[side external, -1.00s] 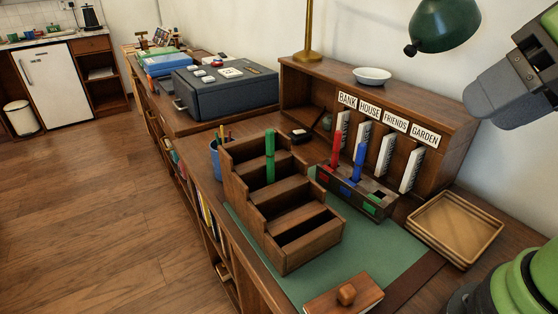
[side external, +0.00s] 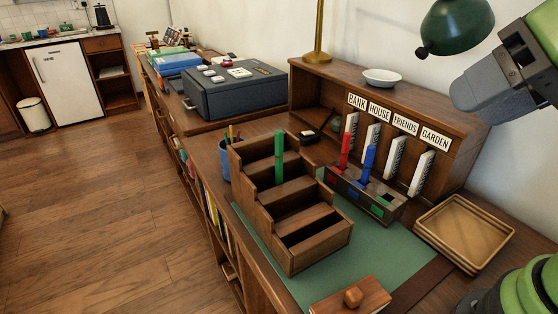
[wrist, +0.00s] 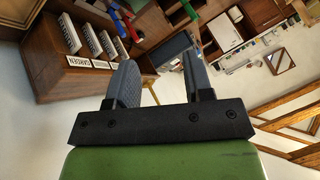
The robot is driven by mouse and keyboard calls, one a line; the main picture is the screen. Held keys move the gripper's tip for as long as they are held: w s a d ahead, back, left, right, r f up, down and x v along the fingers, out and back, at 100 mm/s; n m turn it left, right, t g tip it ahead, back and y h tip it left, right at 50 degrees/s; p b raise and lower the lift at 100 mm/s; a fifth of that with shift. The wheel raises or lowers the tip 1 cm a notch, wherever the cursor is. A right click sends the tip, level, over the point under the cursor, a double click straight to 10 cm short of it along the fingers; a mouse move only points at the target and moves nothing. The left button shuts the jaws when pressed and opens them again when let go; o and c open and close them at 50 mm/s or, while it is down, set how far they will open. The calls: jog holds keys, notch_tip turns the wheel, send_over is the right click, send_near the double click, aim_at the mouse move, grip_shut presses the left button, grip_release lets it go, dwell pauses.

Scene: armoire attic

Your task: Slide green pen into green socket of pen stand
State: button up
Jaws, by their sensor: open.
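The green pen (side external: 279,157) stands upright in an upper compartment of the brown stepped wooden organizer (side external: 318,254). The pen stand (side external: 397,205) is a low dark block to its right, holding the red pen (side external: 345,148) and the blue pen (side external: 369,160) upright. Its green-marked socket (side external: 377,210), at the near right end, holds no pen. My gripper (side external: 462,92) is high at the upper right, apart from the pens. In the wrist view my gripper (wrist: 160,68) is open with nothing between its grey fingers; the green pen (wrist: 189,9) shows at the top.
A letter rack (side external: 458,110) with labelled slots stands behind the pen stand. A green lamp (side external: 456,25) hangs near my gripper. The green mat (side external: 385,262) has bare space.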

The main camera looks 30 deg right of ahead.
jog(key=w+a+f+t, duration=0.2)
jog(key=w, duration=0.7)
jog(key=n+t+h, duration=0.2)
jog(key=n+t, duration=0.2)
jog(key=t, duration=0.3)
send_near(282, 140)
jog(key=w, duration=0.4)
jog(key=w+f, duration=0.1)
jog(key=w, duration=0.5)
jog(key=shift+w+a+f, duration=0.1)
jog(key=shift+w+f, duration=0.1)
jog(key=shift+w, duration=0.2)
jog(key=shift+c, duration=0.2)
grip_shut()
